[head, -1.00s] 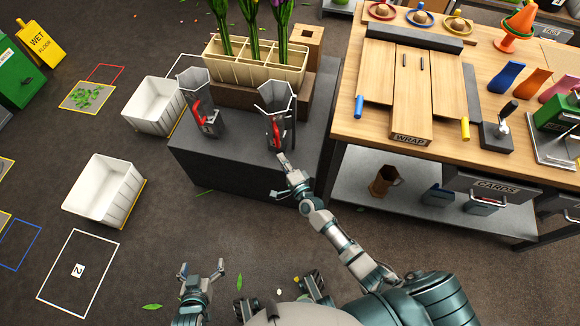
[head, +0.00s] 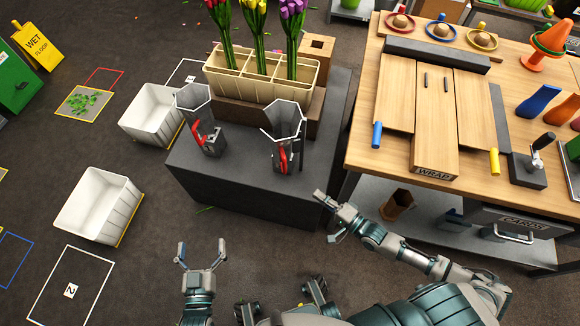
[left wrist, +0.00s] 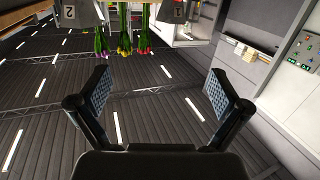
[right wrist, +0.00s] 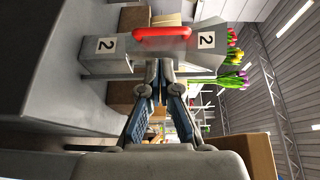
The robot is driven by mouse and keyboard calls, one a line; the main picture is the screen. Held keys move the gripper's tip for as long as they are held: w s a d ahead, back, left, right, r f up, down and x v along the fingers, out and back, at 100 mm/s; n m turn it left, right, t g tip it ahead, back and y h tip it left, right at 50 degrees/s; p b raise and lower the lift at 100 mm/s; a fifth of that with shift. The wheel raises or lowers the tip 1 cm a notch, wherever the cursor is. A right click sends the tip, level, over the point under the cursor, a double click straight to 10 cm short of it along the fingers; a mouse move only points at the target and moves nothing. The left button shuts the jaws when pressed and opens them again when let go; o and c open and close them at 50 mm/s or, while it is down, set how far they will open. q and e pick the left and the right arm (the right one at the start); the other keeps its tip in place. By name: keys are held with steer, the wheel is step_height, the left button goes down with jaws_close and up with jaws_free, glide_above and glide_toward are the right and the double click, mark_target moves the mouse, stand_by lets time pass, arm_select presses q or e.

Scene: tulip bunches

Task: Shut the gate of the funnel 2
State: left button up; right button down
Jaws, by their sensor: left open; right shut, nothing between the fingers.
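Funnel 2 (head: 285,122) is the right-hand grey funnel on the dark stand, with a red handle (head: 283,160) on its front. In the right wrist view, the red handle (right wrist: 162,32) lies lengthwise between two "2" labels; the gate plate itself is not clear. My right gripper (head: 325,215) is shut and empty, apart from the funnel, to its lower right. Its fingertips (right wrist: 159,82) show in the right wrist view, below the handle in the picture. My left gripper (head: 200,250) is open and empty, low in front of the stand; its fingers (left wrist: 158,88) are spread.
The other funnel (head: 195,105), with a red lever jutting out, stands left on the stand (head: 225,185). A tulip planter (head: 255,88) is behind. White bins (head: 98,205) stand left on the floor. The wooden workbench (head: 365,165) is to the right.

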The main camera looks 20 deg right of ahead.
steer(key=b, duration=0.2)
glide_toward(285, 169)
steer(key=w, duration=0.4)
arm_select(q)
step_height(285, 169, up, 6)
steer(key=t, duration=0.5)
steer(key=shift+s+d+h, duration=0.25)
steer(key=shift+d+h, duration=0.15)
steer(key=shift+d, duration=0.05)
arm_select(e)
steer(key=w+a, duration=0.2)
steer(key=a, duration=0.1)
steer(key=shift+w+a+f, duration=0.15)
steer(key=shift+w+a, duration=0.05)
steer(key=shift+a, duration=0.1)
